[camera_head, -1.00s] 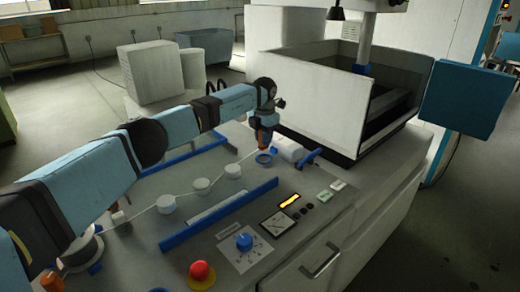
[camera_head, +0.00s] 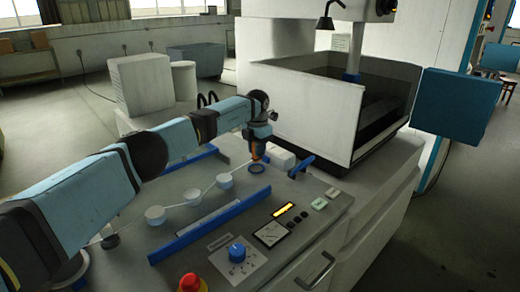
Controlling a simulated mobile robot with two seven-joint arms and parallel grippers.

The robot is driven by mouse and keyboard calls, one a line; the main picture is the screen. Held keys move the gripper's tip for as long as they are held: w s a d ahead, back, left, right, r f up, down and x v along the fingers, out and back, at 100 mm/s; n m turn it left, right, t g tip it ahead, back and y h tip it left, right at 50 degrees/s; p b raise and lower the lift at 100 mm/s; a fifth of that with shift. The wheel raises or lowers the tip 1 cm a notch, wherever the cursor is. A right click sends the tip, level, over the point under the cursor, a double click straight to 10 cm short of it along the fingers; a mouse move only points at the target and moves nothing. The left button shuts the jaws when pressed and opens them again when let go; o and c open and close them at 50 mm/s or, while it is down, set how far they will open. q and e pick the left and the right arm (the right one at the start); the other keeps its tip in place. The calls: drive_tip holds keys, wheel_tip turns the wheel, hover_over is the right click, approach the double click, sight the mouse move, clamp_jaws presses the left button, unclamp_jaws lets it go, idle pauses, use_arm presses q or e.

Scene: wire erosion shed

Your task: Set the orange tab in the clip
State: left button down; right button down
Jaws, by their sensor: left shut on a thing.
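My left gripper (camera_head: 257,156) comes in from the left over the machine's sloping panel and points down. It is shut on the small orange tab (camera_head: 254,149), of which only a sliver shows between the dark fingers. Directly under the fingertips is a round blue fitting (camera_head: 257,168). I cannot tell whether the tab touches it. I cannot make out the clip for certain; the gripper covers part of that spot. My right gripper is not in view.
Several white rollers (camera_head: 225,180) carry a thin wire along the panel towards the gripper. A white block (camera_head: 281,160) and a blue lever (camera_head: 301,165) stand close to its right. A blue rail (camera_head: 210,225) crosses in front, with a red button (camera_head: 190,283) nearer. The walled tank (camera_head: 318,112) stands behind.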

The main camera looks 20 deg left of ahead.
use_arm(q)
drive_tip(key=shift+w+a+f+b, duration=0.15)
drive_tip(key=shift+f+b, duration=0.35)
drive_tip(key=shift+f, duration=0.5)
drive_tip(key=shift+f, duration=0.15)
drive_tip(key=shift+a+f+b, duration=0.1)
drive_tip(key=shift+f+b, duration=0.2)
drive_tip(key=shift+f, duration=0.3)
drive_tip(key=c, duration=0.9)
unclamp_jaws()
